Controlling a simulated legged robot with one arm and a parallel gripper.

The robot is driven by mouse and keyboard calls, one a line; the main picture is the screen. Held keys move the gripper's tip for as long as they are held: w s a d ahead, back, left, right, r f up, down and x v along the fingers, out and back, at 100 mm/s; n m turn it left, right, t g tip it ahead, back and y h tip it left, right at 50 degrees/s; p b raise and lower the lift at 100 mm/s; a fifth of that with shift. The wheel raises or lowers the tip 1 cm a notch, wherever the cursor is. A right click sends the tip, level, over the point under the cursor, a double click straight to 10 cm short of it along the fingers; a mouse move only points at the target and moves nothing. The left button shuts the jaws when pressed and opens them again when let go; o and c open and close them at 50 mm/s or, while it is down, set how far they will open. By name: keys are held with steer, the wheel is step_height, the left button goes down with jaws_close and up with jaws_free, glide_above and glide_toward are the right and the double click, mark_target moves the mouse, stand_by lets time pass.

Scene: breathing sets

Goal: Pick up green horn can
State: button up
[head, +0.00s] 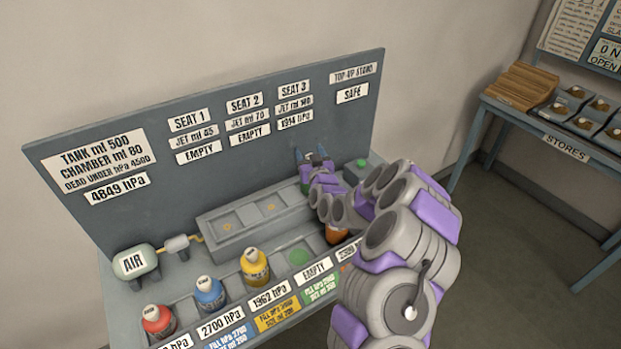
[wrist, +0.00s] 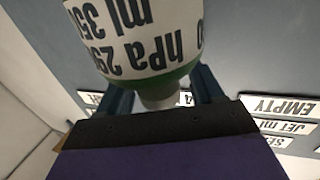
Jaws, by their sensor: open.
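The green horn can (wrist: 140,40) fills the upper middle of the wrist view, with a white label, a green band and a pale narrow end. My gripper (wrist: 160,92) is open, with one blue finger on each side of the narrow end; whether they touch it I cannot tell. In the head view my gripper (head: 314,157) is over the right end of the grey seat block, near Seat 3. Only a small green part of the can (head: 304,188) shows beside it; the rest is hidden by my arm.
Red (head: 157,320), blue (head: 209,292) and yellow (head: 254,267) cans stand in the front rack. An orange can (head: 336,233) is partly behind my arm. The rack's green spot (head: 299,257) is bare. A grey label board (head: 220,150) rises behind; an air tank (head: 135,262) is left.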

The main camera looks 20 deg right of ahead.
jaws_close()
stand_by(0.6)
